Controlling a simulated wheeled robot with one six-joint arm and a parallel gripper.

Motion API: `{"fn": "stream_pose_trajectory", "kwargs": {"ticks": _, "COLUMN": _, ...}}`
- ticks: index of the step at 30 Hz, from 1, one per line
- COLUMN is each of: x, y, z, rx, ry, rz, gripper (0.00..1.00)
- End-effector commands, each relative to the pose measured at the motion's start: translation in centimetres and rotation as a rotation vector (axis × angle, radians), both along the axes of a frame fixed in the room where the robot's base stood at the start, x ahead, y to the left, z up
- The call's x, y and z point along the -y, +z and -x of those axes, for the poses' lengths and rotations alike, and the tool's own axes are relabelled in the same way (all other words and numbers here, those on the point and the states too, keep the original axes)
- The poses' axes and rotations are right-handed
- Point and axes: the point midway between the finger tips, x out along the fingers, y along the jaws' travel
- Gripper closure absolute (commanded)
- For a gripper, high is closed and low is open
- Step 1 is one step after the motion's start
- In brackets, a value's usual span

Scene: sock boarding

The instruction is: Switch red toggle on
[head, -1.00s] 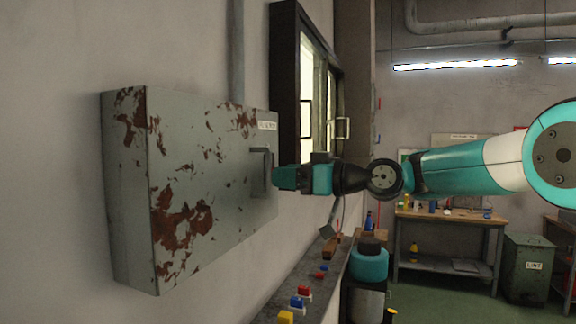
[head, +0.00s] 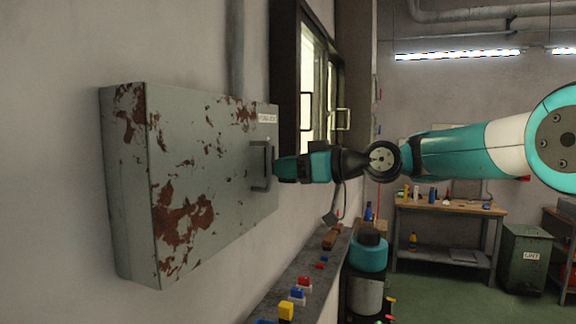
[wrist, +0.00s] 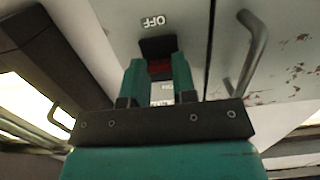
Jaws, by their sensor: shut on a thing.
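The red toggle (wrist: 159,68) shows in the wrist view as a dark red piece below a black part, between the teal fingers of my gripper (wrist: 160,80). The fingers are shut on it. An upside-down OFF label (wrist: 153,21) is on the panel above it, and a partly hidden pale label (wrist: 162,92) shows between the fingers. In the head view my gripper (head: 279,168) is at the right side of the grey rusty wall box (head: 205,150), just beyond its handle; the toggle is hidden there.
A bar handle (head: 267,166) stands out from the box, close to my gripper; it also shows in the wrist view (wrist: 252,55). A window (head: 305,80) is beyond the box. A ledge (head: 312,277) with several small coloured items runs below.

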Motion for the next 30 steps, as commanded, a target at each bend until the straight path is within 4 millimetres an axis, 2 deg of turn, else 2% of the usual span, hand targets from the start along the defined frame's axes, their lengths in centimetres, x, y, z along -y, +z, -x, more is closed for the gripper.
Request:
{"fn": "stream_pose_trajectory", "kwargs": {"ticks": 1, "x": 0.0, "y": 0.6, "z": 0.0, "rx": -0.01, "ry": 0.0, "rz": 0.029, "gripper": 0.98}}
{"fn": "stream_pose_trajectory", "kwargs": {"ticks": 12, "x": 0.0, "y": 2.3, "z": 0.0, "rx": -0.112, "ry": 0.0, "rz": 0.308, "gripper": 0.98}}
{"fn": "stream_pose_trajectory", "kwargs": {"ticks": 21, "x": -0.2, "y": 3.0, "z": -0.1, "rx": -0.182, "ry": 0.0, "rz": 0.501, "gripper": 0.98}}
{"fn": "stream_pose_trajectory", "kwargs": {"ticks": 30, "x": -0.3, "y": 3.0, "z": -0.1, "rx": -0.216, "ry": -0.001, "rz": 0.597, "gripper": 0.98}}
